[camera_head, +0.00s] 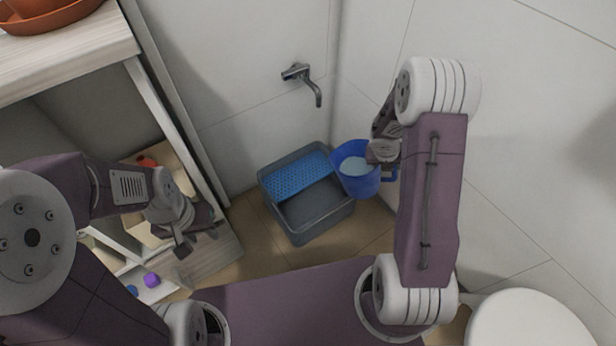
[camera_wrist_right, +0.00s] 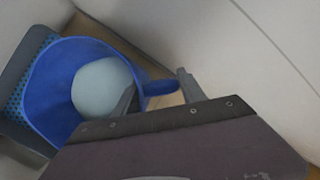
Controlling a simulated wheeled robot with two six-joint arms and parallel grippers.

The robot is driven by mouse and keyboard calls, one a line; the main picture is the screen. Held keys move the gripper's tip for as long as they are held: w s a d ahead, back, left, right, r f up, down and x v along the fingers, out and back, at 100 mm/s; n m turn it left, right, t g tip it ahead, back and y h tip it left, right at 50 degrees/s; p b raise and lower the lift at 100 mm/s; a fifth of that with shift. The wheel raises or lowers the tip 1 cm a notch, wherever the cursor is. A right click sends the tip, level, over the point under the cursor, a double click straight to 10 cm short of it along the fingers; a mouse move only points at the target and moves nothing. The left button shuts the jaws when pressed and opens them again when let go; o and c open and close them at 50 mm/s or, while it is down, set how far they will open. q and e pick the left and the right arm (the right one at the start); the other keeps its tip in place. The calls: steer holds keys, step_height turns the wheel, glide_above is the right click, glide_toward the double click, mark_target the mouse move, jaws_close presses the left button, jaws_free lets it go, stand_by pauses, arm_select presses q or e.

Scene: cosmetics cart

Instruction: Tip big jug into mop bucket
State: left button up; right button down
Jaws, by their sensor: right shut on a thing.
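The big jug (camera_head: 357,172) is blue, with pale liquid inside, at the right rim of the mop bucket in the head view. In the right wrist view the jug (camera_wrist_right: 70,62) fills the left side, its liquid visible. The mop bucket (camera_head: 316,218) is a grey rectangular tub with a blue perforated insert (camera_head: 296,177) on the floor; part of it shows in the right wrist view. My right gripper (camera_wrist_right: 160,90) is shut on the jug, its fingers either side of the handle. My left gripper (camera_head: 197,240) is open and empty, left of the bucket.
A tap (camera_head: 305,82) sticks out of the wall above the bucket. A wooden shelf unit (camera_head: 70,52) with a terracotta dish (camera_head: 45,18) stands at left. A small purple item (camera_head: 152,280) lies lower left. A white round seat (camera_head: 530,320) is at lower right.

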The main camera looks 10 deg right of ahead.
steer(key=shift+w+a+r+g+h+p, duration=0.35)
steer(key=shift+a+r+h+p, duration=0.15)
steer(key=shift+a+r, duration=0.15)
steer(key=w+a+r+n+g+h+b, duration=0.1)
steer(key=w+a+r+h, duration=0.1)
steer(key=a+h, duration=0.2)
steer(key=shift+w+a+r+h, duration=0.2)
steer(key=shift+a+h, duration=0.1)
steer(key=shift+a, duration=0.35)
steer(key=shift+w+a+r+g+p, duration=0.1)
steer(key=shift+a+r+g+p, duration=0.15)
steer(key=shift+p, duration=0.2)
steer(key=shift+w+a+r+n+h+p, duration=0.2)
steer(key=shift+a+n+h+p, duration=0.1)
steer(key=shift+a+h+p, duration=0.3)
stand_by(1.3)
steer(key=shift+w+a+g+h+p, duration=0.2)
steer(key=shift+a+g+h+p, duration=0.15)
steer(key=shift+h, duration=0.15)
stand_by(0.9)
steer(key=shift+w+a+r+h, duration=0.1)
steer(key=shift+w+a+h, duration=0.1)
steer(key=shift+a+h, duration=0.2)
stand_by(0.9)
